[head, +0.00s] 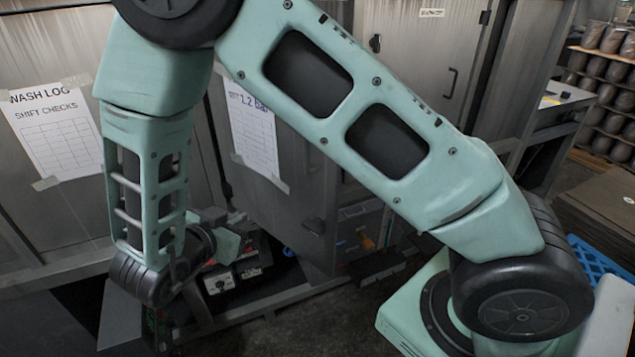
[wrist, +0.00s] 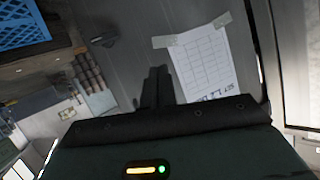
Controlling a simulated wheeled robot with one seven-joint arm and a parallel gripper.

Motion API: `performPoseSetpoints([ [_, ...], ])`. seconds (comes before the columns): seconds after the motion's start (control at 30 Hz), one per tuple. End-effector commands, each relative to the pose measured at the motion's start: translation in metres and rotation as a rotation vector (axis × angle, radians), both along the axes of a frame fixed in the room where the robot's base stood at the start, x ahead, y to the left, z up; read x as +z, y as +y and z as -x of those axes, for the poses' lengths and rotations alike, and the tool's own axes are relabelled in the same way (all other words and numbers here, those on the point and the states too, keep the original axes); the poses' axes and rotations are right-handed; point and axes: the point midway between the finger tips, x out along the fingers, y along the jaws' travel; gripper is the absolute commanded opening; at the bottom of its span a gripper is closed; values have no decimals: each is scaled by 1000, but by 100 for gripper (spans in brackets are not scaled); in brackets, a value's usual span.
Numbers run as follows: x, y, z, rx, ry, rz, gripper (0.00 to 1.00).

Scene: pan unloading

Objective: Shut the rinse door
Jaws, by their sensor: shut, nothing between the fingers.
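A grey metal door panel (head: 285,215) with a taped sheet marked 1.2 stands at the centre of the head view, behind my arm; I take it for the rinse door, though no rinse label is readable. It looks angled out from the cabinet, partly open. The same panel (wrist: 125,25) and its sheet (wrist: 205,62) fill the middle of the wrist view. My gripper (wrist: 158,88) is shut and empty, its dark fingers pointing at the panel beside the sheet. Contact cannot be told. In the head view my gripper (head: 226,243) is low at left, mostly hidden by my wrist.
A grey panel with a wash log sheet (head: 55,130) stands at left. Another cabinet door with a handle (head: 450,82) is behind my arm. Equipment with knobs (head: 235,275) sits low by the door.

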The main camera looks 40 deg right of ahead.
Motion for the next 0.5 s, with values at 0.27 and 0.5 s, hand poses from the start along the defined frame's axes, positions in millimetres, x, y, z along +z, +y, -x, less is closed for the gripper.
performPoseSetpoints([
  [0.27,18,-30,60,-333,29,385,0],
  [0.5,24,-47,65,-372,37,436,0],
])
